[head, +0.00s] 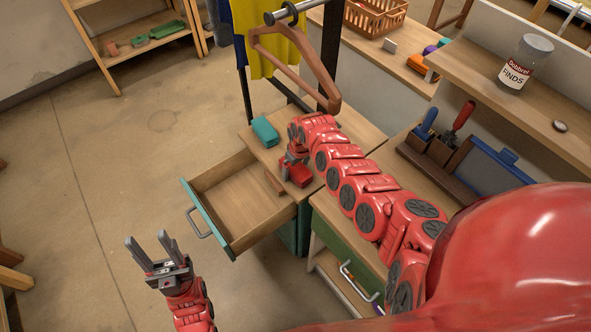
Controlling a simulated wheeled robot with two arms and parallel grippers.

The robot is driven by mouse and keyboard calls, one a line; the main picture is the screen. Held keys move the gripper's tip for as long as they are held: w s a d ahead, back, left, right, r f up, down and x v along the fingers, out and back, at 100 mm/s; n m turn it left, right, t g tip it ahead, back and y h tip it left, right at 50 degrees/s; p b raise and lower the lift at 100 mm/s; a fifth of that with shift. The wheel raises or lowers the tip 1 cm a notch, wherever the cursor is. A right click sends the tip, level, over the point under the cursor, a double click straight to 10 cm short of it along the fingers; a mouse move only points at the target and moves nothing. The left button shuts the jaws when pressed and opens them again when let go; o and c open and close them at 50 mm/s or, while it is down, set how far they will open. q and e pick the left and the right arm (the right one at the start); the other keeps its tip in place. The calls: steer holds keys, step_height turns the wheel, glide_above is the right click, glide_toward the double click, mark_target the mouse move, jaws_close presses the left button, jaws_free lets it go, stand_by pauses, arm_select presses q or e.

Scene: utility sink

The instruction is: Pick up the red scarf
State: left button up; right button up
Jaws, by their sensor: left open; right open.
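A small red folded thing (300,175), which looks like the red scarf, lies on the wooden top of the cabinet, near its front edge. My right gripper (290,168) is right at it, reaching down from the end of the red arm. Its jaws are open, but the wrist hides most of them, and I cannot tell whether they touch the scarf. My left gripper (151,250) is at the lower left, open and empty, fingers pointing up in the picture, well away from the scarf.
A teal folded thing (265,131) lies behind the scarf. The drawer (240,197) below is pulled open and looks empty. A wooden hanger (298,62) hangs above the cabinet by a yellow garment (265,40). A tool holder (437,151) stands at right. The left floor is mostly clear.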

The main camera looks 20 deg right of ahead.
steer(key=shift+c, duration=0.2)
steer(key=c, duration=1.3)
steer(key=shift+o, duration=0.2)
steer(key=shift+r, duration=0.1)
